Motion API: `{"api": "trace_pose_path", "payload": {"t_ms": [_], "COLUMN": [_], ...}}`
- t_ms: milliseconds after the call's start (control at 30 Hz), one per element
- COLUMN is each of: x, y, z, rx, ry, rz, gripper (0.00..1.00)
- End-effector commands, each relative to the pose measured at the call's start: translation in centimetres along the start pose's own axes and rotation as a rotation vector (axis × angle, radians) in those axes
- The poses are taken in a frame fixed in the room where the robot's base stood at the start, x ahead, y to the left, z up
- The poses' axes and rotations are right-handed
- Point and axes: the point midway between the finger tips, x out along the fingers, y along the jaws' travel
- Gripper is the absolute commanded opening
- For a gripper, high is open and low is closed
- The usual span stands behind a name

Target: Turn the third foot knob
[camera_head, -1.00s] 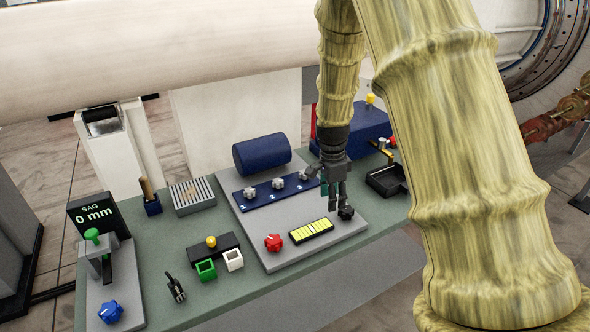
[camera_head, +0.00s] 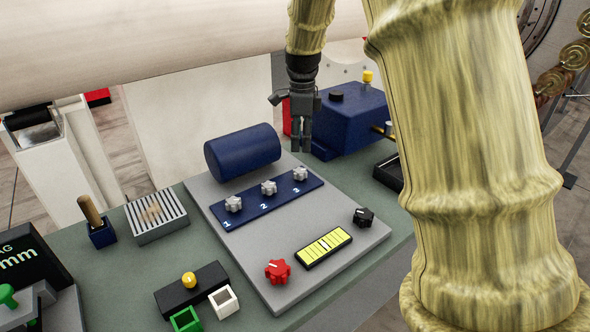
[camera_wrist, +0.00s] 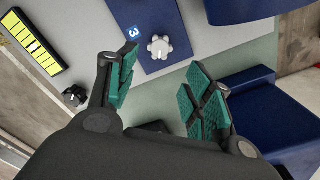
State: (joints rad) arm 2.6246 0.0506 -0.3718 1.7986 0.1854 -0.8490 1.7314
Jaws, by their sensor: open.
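The third foot knob (camera_head: 300,174) is a small light-grey lobed knob beside the number 3 on a blue strip (camera_head: 251,216). Knobs 1 (camera_head: 233,204) and 2 (camera_head: 269,187) stand to its left on the same strip. My gripper (camera_head: 301,150) is above and just behind knob 3 in the head view, pointing down. In the wrist view knob 3 (camera_wrist: 159,47) lies beyond the gap between my open, green-padded fingers (camera_wrist: 160,92). Nothing is between the fingers, and they appear apart from the knob.
A dark blue cylinder (camera_head: 242,151) lies behind the strip. A blue box (camera_head: 352,118) stands close by at the right. A red knob (camera_head: 278,271), a yellow level gauge (camera_head: 324,247) and a black knob (camera_head: 363,217) are in front. The plate between strip and gauge is clear.

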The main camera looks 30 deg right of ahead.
Motion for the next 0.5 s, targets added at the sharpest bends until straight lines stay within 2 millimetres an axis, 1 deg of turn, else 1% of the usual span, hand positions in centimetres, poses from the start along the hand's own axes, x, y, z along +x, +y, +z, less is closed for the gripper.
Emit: {"api": "trace_pose_path", "payload": {"t_ms": [167, 500], "x": [1.9, 7.3], "y": [0.1, 0.1], "z": [0.1, -0.1], "rx": [-0.002, 0.001], "ry": [0.0, 0.0], "rz": [0.005, 0.003], "gripper": [0.51, 0.51]}}
